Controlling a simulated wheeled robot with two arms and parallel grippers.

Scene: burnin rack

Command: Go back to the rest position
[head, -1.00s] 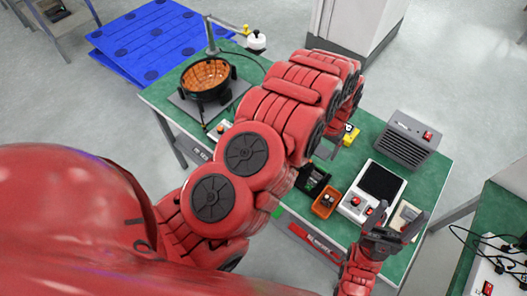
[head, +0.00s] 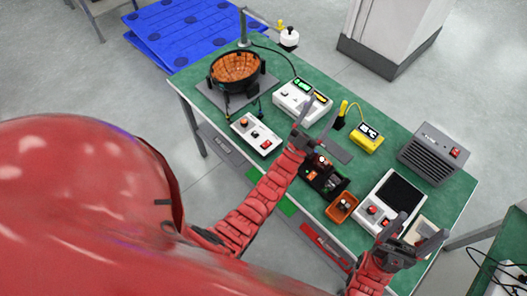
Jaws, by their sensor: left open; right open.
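My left gripper (head: 317,122) is open and empty, seen above the middle of the green bench near a black bin. My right gripper (head: 417,231) is open and empty over the bench's right front corner, by a white device with a dark screen (head: 400,193). Both red arms reach up from the bottom of the view. My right fingers partly hide a small beige item (head: 425,228).
The green bench (head: 387,99) holds a black-rimmed bowl (head: 236,69), white control boxes (head: 255,134), a yellow meter (head: 367,138), an orange tray (head: 341,208) and a grey ventilated box (head: 433,153). A pale cabinet (head: 395,30) stands behind; blue mats (head: 180,30) lie back left.

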